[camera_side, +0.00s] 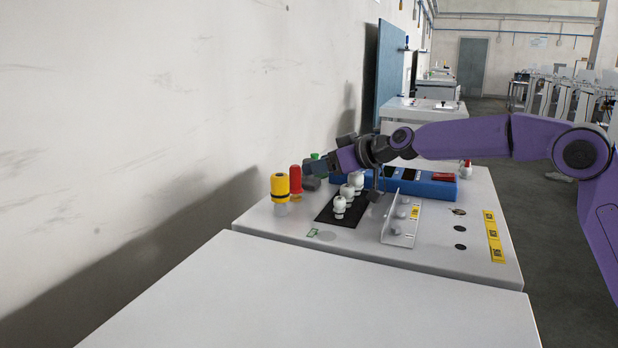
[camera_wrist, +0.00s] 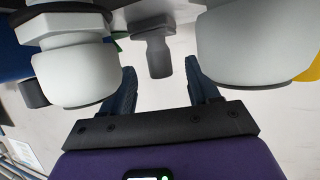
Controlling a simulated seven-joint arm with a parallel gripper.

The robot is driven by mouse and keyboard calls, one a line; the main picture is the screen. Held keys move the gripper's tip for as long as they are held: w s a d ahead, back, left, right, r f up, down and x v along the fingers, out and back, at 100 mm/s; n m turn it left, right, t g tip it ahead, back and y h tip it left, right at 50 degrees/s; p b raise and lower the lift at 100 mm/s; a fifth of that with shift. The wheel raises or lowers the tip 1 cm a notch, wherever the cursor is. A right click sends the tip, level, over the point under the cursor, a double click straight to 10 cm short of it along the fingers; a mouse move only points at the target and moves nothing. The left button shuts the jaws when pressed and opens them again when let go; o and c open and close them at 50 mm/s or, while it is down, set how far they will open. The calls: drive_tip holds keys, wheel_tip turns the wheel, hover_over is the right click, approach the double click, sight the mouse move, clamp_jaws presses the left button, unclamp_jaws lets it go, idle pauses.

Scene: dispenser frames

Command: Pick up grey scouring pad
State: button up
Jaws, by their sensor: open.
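My gripper (camera_side: 313,173) is at the back left of the white worktop, behind the white fittings and beside the red-capped bottle, pointing left. In the wrist view its two dark fingers (camera_wrist: 160,80) are apart with nothing clearly held between them. A grey stepped peg (camera_wrist: 155,50) shows beyond the gap between the fingers. Large pale rounded parts stand on both sides, one at left (camera_wrist: 75,72) and one at right (camera_wrist: 255,45). I cannot make out a grey scouring pad for certain in either view; part of the worktop is hidden behind my arm.
A yellow bottle (camera_side: 280,188) and a red one (camera_side: 295,180) stand at left. White fittings (camera_side: 340,205) stand on a black mat (camera_side: 347,219). A blue box (camera_side: 437,190) lies behind a metal bracket (camera_side: 399,238). A yellow strip (camera_side: 494,236) is at right. The front table is clear.

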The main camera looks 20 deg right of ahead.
drive_tip(key=shift+x, duration=1.1)
clamp_jaws()
drive_tip(key=shift+r, duration=0.25)
